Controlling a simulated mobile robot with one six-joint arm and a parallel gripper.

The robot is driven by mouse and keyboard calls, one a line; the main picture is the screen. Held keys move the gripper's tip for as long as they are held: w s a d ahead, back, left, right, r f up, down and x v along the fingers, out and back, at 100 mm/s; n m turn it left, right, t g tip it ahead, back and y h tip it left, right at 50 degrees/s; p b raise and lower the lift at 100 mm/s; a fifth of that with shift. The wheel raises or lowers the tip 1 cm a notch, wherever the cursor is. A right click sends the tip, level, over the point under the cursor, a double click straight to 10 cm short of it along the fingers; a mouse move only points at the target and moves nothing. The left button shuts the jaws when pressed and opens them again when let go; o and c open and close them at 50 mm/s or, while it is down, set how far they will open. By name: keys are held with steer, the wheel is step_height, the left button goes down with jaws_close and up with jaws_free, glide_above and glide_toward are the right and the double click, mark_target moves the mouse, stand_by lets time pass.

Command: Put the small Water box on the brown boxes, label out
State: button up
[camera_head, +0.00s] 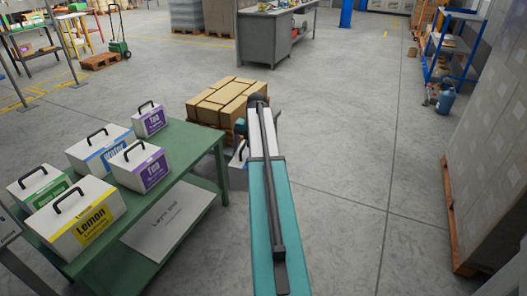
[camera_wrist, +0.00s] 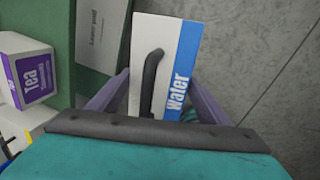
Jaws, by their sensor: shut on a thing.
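The small Water box (camera_wrist: 188,50) is white with a blue label and a black handle. My gripper (camera_wrist: 157,98) is shut on it, with a purple finger at each side. In the head view the held box (camera_head: 237,174) hangs right of the green table, mostly hidden behind my arm. The label's text faces up toward the wrist camera's right side. The brown boxes (camera_head: 222,100) are stacked on a pallet beyond the table, behind the held box. Their right edge is partly covered by my arm.
The green table (camera_head: 205,145) holds a larger Water box (camera_head: 88,158), two Tea boxes (camera_head: 150,122), a Lemon box (camera_head: 72,228) and a green-labelled box (camera_head: 40,188). A wrapped pallet stack (camera_head: 495,150) stands at right. The floor between is clear.

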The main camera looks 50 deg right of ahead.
steer(key=w+a+f+n, duration=0.1)
steer(key=w+a, duration=0.4)
steer(key=a, duration=0.9)
steer(key=w+a+f, duration=0.2)
steer(key=w+a, duration=0.2)
steer(key=a, duration=1.1)
steer(key=s+a+f+m+g+h, duration=0.1)
steer(key=s+a+m, duration=0.4)
steer(key=a+m, duration=0.6)
steer(key=s+a+f+m+g+h, duration=0.1)
steer(key=s+a+m, duration=0.4)
steer(key=a+m, duration=0.6)
steer(key=shift+a+f+m+h, duration=0.15)
steer(key=shift+a+m+h, duration=0.15)
steer(key=shift+m+h, duration=0.45)
steer(key=shift+d+m, duration=0.15)
steer(key=shift+m, duration=0.1)
